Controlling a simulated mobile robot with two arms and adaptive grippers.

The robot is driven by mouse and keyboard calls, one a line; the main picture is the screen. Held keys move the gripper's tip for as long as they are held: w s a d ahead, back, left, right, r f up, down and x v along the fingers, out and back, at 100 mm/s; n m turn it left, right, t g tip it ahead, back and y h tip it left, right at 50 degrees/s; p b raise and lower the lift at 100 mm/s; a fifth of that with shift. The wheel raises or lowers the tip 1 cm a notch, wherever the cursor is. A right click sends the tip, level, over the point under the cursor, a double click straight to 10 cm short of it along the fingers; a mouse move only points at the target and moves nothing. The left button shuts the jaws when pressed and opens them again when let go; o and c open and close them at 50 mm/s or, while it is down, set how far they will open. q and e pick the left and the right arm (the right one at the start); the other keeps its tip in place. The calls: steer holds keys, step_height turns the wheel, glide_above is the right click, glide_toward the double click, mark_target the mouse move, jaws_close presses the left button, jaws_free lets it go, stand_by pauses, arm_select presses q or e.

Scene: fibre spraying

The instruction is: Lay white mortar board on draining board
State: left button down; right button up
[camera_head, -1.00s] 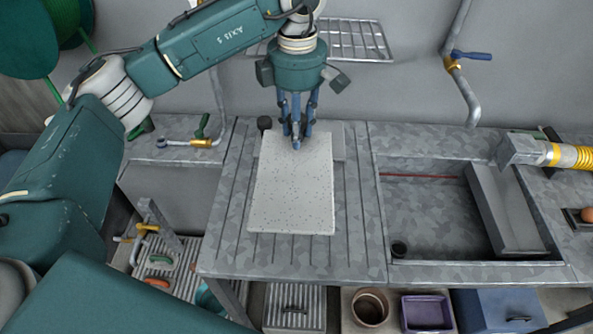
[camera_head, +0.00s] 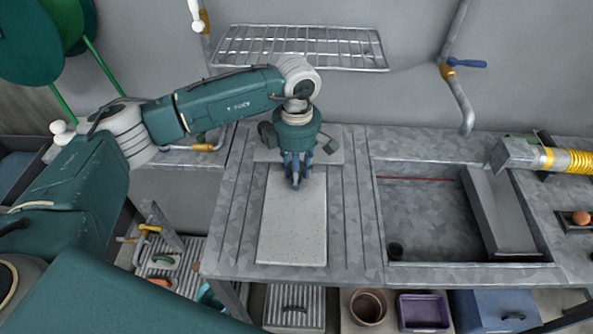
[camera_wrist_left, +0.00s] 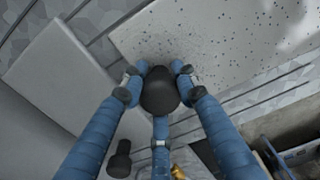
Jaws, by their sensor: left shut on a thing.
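The white mortar board (camera_head: 292,230), pale with dark specks, lies flat against the ribbed metal draining board (camera_head: 230,232), left of the sink. It also shows in the left wrist view (camera_wrist_left: 225,35). My left gripper (camera_head: 295,182) is over the board's far end, pointing down, its blue fingers closed together. In the left wrist view its fingers (camera_wrist_left: 160,100) close around a dark rounded knob at the board's edge. The fingers hide how the knob joins the board. My right gripper is not in view.
A plain grey slab (camera_head: 330,153) lies behind the board. The open sink (camera_head: 430,215) is at the right, with a metal nozzle (camera_head: 518,155) and yellow hose beyond. A wire rack (camera_head: 300,48) is on the wall. Crates and pots, including a purple tray (camera_head: 424,312), stand below the front edge.

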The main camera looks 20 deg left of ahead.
arm_select(q)
steer(key=shift+f, duration=0.15)
steer(key=c, duration=1.3)
jaws_free()
steer(key=shift+c, duration=0.2)
steer(key=shift+r, duration=0.35)
step_height(320, 180, up, 10)
steer(key=b, duration=0.3)
steer(key=shift+r, duration=0.85)
